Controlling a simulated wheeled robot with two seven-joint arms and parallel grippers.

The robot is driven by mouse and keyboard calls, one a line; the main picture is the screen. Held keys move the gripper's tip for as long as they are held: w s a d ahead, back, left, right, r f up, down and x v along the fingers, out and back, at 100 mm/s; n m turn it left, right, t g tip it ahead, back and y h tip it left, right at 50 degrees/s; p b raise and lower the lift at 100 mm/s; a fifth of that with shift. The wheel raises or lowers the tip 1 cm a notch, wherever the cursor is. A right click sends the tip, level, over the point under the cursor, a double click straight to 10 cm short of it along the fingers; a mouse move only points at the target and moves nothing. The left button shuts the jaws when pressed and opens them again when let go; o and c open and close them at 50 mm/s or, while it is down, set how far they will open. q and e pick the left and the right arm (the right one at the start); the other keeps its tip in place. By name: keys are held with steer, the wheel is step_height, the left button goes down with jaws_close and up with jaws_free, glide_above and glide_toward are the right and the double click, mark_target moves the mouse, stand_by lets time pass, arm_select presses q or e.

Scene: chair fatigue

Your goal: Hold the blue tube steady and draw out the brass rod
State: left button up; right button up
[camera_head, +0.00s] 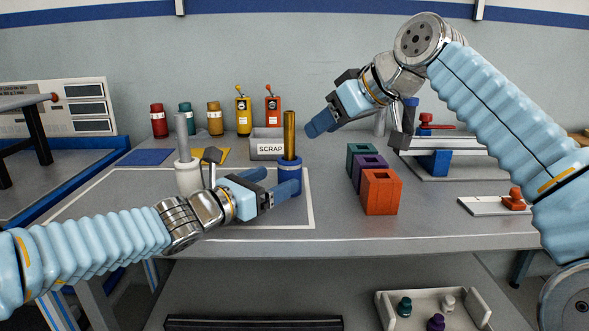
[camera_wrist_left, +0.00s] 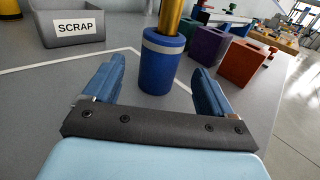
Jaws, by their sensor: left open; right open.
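The blue tube (camera_head: 289,178) stands upright on the grey table inside a white outlined area. The brass rod (camera_head: 289,135) stands upright in it, its upper part sticking out of the top. My left gripper (camera_head: 273,182) is open and level with the tube. In the left wrist view, the tube (camera_wrist_left: 163,62) stands beyond and between the open fingers of the gripper (camera_wrist_left: 162,85), with the brass rod (camera_wrist_left: 171,15) cut off by the top edge. I cannot tell if a finger touches the tube. My right gripper (camera_head: 314,128) is raised just right of the rod, open and empty.
A white tube with a grey rod (camera_head: 187,172) stands behind my left wrist. The grey SCRAP bin (camera_head: 267,146) is behind the blue tube. Teal, purple and orange blocks (camera_head: 381,192) stand to the right. Bottles line the back. The table front is mostly clear.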

mark_target(296, 170)
arm_select(q)
steer(key=x, duration=0.7)
steer(key=shift+w+d+r, duration=0.1)
steer(key=shift+w+d, duration=0.1)
steer(key=c, duration=1.1)
